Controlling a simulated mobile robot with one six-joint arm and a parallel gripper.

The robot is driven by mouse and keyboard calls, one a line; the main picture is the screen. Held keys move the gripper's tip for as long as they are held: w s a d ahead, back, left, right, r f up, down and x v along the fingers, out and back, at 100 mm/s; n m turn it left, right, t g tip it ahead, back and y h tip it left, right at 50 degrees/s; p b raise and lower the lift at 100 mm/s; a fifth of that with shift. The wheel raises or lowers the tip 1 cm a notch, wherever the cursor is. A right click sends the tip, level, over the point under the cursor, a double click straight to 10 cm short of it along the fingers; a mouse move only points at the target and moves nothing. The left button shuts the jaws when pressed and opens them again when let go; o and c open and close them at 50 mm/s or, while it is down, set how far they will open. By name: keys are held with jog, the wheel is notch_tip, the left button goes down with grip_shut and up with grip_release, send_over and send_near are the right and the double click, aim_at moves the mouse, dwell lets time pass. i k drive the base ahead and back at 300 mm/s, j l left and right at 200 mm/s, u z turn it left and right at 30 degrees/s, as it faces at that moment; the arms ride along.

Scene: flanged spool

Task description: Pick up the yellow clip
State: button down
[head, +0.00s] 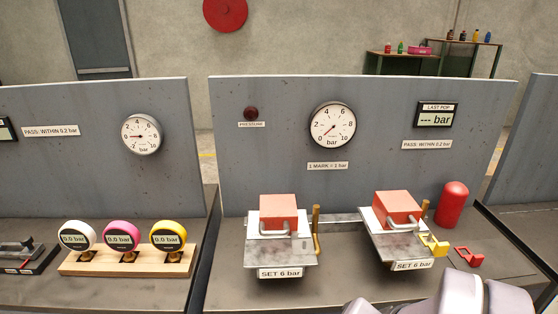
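The yellow clip (434,245) is at the right of the head view. It sits at the right front corner of the right metal plate, beside the "SET 6 bar" label (413,265). Whether it is attached to the plate or lies against it, I cannot tell. A similar red clip (469,256) lies on the bench just to its right. Rounded grey parts of my arm show at the bottom right edge, in front of and below the clips. My gripper's fingers are not visible.
Two red blocks with metal handles, left (278,208) and right (397,206), sit on metal plates. A red cylinder (453,204) stands behind the clips. A grey panel (270,140) closes the back. A wooden rack (125,262) holds three round gauges at left.

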aim_at(438, 249)
jog(key=i+l+z, duration=0.3)
jog(key=i, duration=0.15)
jog(key=i+z, duration=0.3)
jog(key=i, duration=0.1)
